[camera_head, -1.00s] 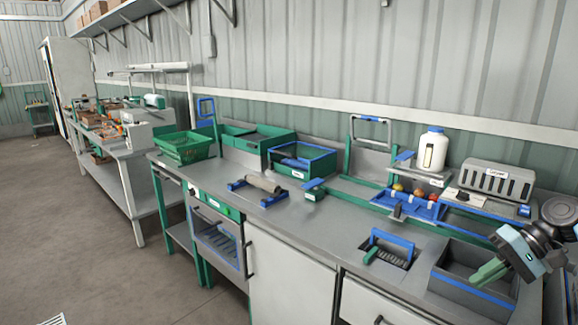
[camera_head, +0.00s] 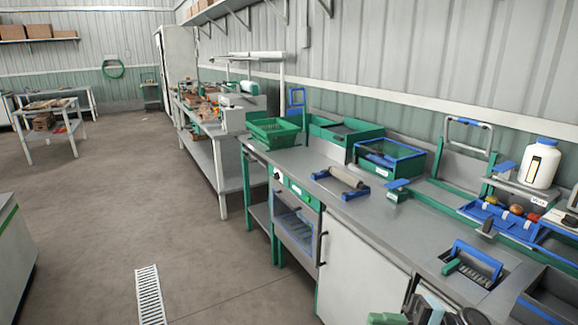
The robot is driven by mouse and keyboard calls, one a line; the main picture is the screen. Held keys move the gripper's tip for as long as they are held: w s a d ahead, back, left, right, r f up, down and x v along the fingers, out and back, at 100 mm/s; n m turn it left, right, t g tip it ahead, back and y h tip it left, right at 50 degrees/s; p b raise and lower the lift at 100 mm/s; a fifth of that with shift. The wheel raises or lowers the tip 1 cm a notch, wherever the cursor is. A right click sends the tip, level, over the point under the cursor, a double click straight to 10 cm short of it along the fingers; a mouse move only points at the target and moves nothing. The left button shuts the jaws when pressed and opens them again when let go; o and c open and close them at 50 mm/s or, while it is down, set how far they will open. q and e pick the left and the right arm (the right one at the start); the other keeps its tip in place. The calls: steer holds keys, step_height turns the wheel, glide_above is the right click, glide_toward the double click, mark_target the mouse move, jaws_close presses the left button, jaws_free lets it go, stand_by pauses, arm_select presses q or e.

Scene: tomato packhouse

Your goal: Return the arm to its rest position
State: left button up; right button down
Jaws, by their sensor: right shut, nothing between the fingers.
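My right gripper (camera_head: 385,318) is at the bottom edge of the head view, in front of the white cabinet door under the counter. Its green fingers are shut and hold nothing. They point left, and the picture's bottom edge cuts off part of the gripper and arm. My left gripper is out of view.
The grey counter (camera_head: 345,215) holds a green basket (camera_head: 273,131), a roller on blue supports (camera_head: 347,178), a blue-rimmed green bin (camera_head: 388,160), a blue tray of tomatoes (camera_head: 497,222) and a white jug (camera_head: 541,165). The floor (camera_head: 100,215) at left is open, with a drain grate (camera_head: 150,295).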

steer(key=w+d+f+t+h, duration=0.3)
steer(key=w+f+t+h, duration=0.15)
steer(key=f+h, duration=0.2)
steer(key=w+d+f+t+h, duration=0.3)
steer(key=w+f+h, duration=0.3)
steer(key=f, duration=0.1)
steer(key=w+d+r+n+t+h, duration=0.3)
steer(key=w+d+h, duration=0.15)
steer(key=d, duration=0.25)
steer(key=w+d+r+n+t+h, duration=0.2)
steer(key=w+d+n+t+h, duration=0.15)
steer(key=d+h, duration=0.2)
steer(key=s+a+f+g+y, duration=0.1)
steer(key=s+a+f, duration=0.4)
steer(key=s+f, duration=0.4)
steer(key=s+a+f+g+y, duration=0.2)
steer(key=s+a+f, duration=0.2)
steer(key=s+f, duration=0.5)
steer(key=s+a+f+g, duration=0.1)
steer(key=s+a, duration=0.2)
steer(key=s, duration=0.6)
steer(key=s+a+g, duration=0.1)
steer(key=s+a, duration=0.1)
steer(key=s, duration=0.8)
steer(key=s+a+f+g, duration=0.1)
steer(key=s+a, duration=0.2)
steer(key=s, duration=0.6)
steer(key=shift+s+a+f+m+y, duration=0.3)
steer(key=shift+s+a+m+y, duration=0.05)
steer(key=shift+m+y, duration=0.1)
